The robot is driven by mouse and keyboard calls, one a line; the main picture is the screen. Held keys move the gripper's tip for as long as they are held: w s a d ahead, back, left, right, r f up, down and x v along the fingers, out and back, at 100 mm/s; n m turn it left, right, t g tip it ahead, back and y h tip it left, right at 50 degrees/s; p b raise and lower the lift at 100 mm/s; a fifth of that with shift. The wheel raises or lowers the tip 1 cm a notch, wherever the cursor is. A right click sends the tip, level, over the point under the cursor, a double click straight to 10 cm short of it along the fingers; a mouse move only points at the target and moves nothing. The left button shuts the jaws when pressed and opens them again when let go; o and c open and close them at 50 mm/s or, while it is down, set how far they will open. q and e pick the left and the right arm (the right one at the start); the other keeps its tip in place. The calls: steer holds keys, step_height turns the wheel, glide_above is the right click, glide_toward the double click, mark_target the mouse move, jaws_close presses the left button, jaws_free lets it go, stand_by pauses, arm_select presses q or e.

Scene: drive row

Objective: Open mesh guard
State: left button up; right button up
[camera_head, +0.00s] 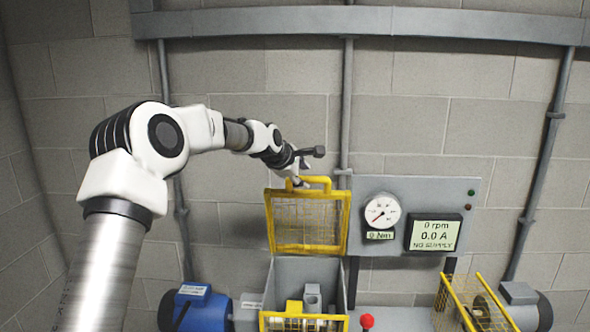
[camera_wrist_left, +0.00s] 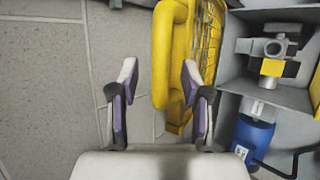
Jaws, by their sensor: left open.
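The yellow mesh guard (camera_head: 308,222) stands swung up above an open grey housing (camera_head: 283,278), its mesh facing me. Its yellow handle (camera_head: 318,181) is at the top edge. My left gripper (camera_head: 299,181) is at that handle, coming from the upper left. In the left wrist view its fingers (camera_wrist_left: 159,72) are apart. The yellow handle bar (camera_wrist_left: 163,50) shows between them, nearer the right finger; I cannot tell whether they touch. Inside the housing a grey part (camera_wrist_left: 275,48) is exposed. My right gripper is not in view.
A grey panel with a round gauge (camera_head: 381,211) and a display (camera_head: 435,234) stands right of the guard. A blue motor (camera_head: 196,307) is at lower left. A red knob (camera_head: 367,321) and a second yellow guard (camera_head: 474,302) are at lower right. A block wall is behind.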

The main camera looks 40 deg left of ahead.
arm_select(q)
steer(key=v, duration=0.7)
steer(key=shift+s+r, duration=0.2)
steer(key=shift+s, duration=0.1)
steer(key=shift+s, duration=0.15)
